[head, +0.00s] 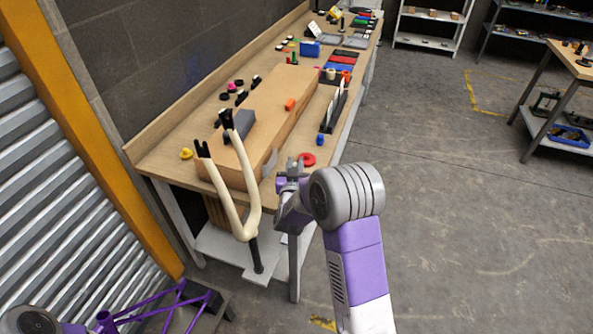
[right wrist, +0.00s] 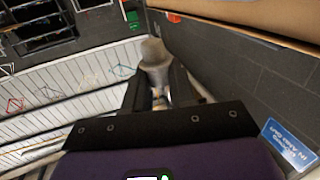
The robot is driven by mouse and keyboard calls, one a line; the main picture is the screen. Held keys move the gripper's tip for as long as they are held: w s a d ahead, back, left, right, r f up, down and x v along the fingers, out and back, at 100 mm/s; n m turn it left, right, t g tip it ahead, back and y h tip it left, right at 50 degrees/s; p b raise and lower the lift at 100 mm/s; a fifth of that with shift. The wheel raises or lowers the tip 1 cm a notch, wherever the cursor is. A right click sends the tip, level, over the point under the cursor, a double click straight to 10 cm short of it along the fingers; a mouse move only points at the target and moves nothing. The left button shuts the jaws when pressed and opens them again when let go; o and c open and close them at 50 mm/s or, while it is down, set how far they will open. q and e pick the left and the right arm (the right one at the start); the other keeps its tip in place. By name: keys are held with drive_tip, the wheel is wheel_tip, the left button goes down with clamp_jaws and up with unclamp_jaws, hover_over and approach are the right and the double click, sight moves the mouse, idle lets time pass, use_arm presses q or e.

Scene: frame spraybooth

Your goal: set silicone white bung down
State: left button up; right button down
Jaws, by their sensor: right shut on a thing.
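My right gripper (head: 291,168) is over the near end of the long workbench (head: 165,160), beside a red disc (head: 308,159). In the right wrist view its two dark fingers (right wrist: 157,82) are shut on a pale grey-white tapered bung (right wrist: 154,54), which sticks out past the fingertips. My left gripper is not in view.
A cream fork (head: 247,205) with black tips stands in front of the bench's near end. A brown box (head: 270,105) takes up much of the bench top. A blue cap (head: 320,138), a yellow piece (head: 186,153) and a dark rack (head: 333,108) sit around it.

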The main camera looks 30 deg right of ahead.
drive_tip(key=f, duration=0.3)
drive_tip(key=shift+s+f+b, duration=0.2)
drive_tip(key=shift+b, duration=0.15)
drive_tip(key=shift+w+f+b, duration=0.1)
drive_tip(key=shift+f+b, duration=0.4)
drive_tip(key=shift+f, duration=1.75)
drive_tip(key=shift+a, duration=0.1)
drive_tip(key=shift+f+b, duration=0.2)
drive_tip(key=shift+b, duration=0.1)
drive_tip(key=c, duration=1)
unclamp_jaws()
drive_tip(key=shift+o, duration=0.3)
drive_tip(key=shift+r, duration=0.1)
